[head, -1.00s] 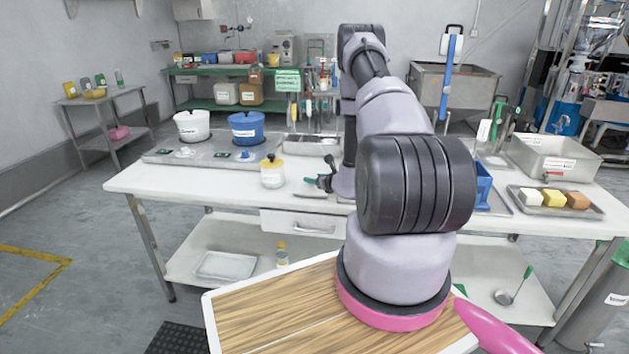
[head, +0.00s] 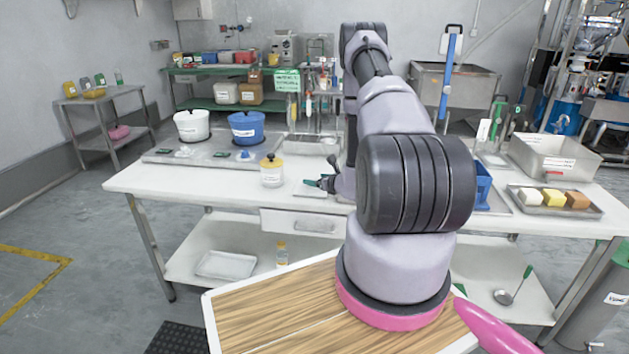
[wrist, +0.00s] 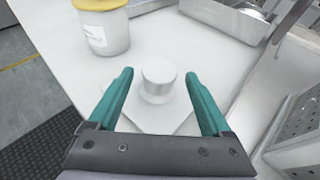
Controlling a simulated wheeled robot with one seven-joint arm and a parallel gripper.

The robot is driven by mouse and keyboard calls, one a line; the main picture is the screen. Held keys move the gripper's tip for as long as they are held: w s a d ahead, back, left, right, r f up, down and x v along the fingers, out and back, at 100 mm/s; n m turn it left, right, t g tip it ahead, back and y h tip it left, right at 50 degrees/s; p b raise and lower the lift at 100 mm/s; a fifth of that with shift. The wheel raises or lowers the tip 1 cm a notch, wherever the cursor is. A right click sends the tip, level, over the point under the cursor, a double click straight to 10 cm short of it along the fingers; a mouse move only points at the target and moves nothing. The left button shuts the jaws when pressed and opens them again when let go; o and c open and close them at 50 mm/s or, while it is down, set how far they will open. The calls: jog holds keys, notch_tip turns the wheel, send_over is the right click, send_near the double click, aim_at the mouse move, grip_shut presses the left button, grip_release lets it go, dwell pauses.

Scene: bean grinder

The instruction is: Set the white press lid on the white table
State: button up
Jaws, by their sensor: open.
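In the wrist view a small white round piece (wrist: 158,78) with a wider flat base stands upright on the white table (wrist: 128,62); it looks like the white press lid. My gripper (wrist: 160,84) is open, with one green finger on each side of it. Gaps show between the piece and both fingers. In the head view my gripper (head: 318,184) is low over the table (head: 225,192), near its front edge. The piece cannot be made out there.
A jar with a yellow lid (head: 271,171) stands left of my gripper. A metal tray (head: 215,155) with white (head: 191,125) and blue (head: 246,129) tubs is behind it. Another metal tray (wrist: 232,18) is at the wrist view's top. The table's front left is clear.

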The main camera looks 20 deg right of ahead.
jog(key=v, duration=1)
jog(key=shift+s, duration=0.15)
jog(key=w+a+r+n+g+y, duration=0.1)
jog(key=w+a+r+n+y, duration=0.2)
jog(key=a+r+n+y, duration=0.75)
jog(key=s+a+r+n+g, duration=0.25)
jog(key=a+r, duration=0.25)
jog(key=r, duration=0.3)
jog(key=s+a+r+n+g, duration=0.2)
jog(key=s+a+r+g, duration=0.1)
jog(key=a+r, duration=0.4)
jog(key=s+a+r+n+g+h, duration=0.1)
jog(key=s+a+r+n+g, duration=0.1)
jog(key=s+r+n, duration=0.3)
jog(key=s+a+r+n+g+h, duration=0.2)
jog(key=s+r+n+g, duration=0.15)
jog(key=s, duration=0.35)
jog(key=s+d+r+n+t+h, duration=0.5)
jog(key=s+d+r+n+h, duration=0.1)
jog(key=s+r, duration=0.3)
jog(key=shift+s+d+r+n+h, duration=0.15)
jog(key=shift+s+d+n+h, duration=0.1)
jog(key=shift+s+n+h, duration=0.3)
